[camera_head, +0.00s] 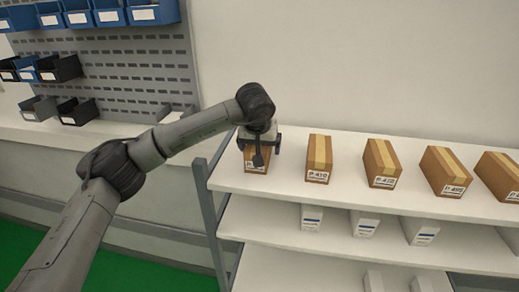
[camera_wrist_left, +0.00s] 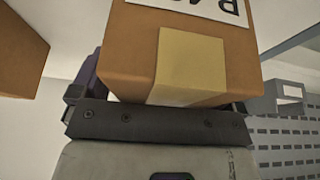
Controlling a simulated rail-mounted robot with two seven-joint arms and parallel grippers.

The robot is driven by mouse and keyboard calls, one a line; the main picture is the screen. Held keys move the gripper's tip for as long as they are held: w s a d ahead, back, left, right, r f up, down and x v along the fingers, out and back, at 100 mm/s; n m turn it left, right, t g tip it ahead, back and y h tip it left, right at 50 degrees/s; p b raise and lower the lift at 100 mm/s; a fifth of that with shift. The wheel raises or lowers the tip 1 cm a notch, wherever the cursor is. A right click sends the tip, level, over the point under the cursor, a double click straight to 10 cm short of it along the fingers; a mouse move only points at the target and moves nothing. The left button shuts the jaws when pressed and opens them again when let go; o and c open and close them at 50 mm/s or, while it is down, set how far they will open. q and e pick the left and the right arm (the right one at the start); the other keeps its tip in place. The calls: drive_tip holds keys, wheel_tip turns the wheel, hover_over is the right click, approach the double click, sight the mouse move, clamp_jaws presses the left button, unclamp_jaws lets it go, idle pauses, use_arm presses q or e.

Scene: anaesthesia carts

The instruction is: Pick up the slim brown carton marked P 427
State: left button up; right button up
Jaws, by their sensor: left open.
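A slim brown carton (camera_head: 255,166) stands at the left end of the top shelf. Its white label is partly hidden by my gripper, and I cannot read its full number. My left gripper (camera_head: 261,147) is open, right over this carton. In the left wrist view the carton (camera_wrist_left: 225,60) fills the middle, close against the gripper's dark crossbar, with a tan tape strip and an upside-down label starting "P 4", cut off by the frame. A dark finger shows beside its left side. I cannot tell whether the fingers touch it. My right gripper is not in view.
Similar brown cartons stand in a row to the right: one close by (camera_head: 318,160), then another (camera_head: 382,163) and more. White boxes (camera_head: 311,217) sit on the shelf below. A grey perforated panel (camera_head: 130,65) with blue and black bins is at the left.

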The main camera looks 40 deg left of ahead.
use_arm(q)
drive_tip(key=shift+f, duration=0.1)
drive_tip(key=shift+c, duration=0.4)
drive_tip(key=c, duration=1)
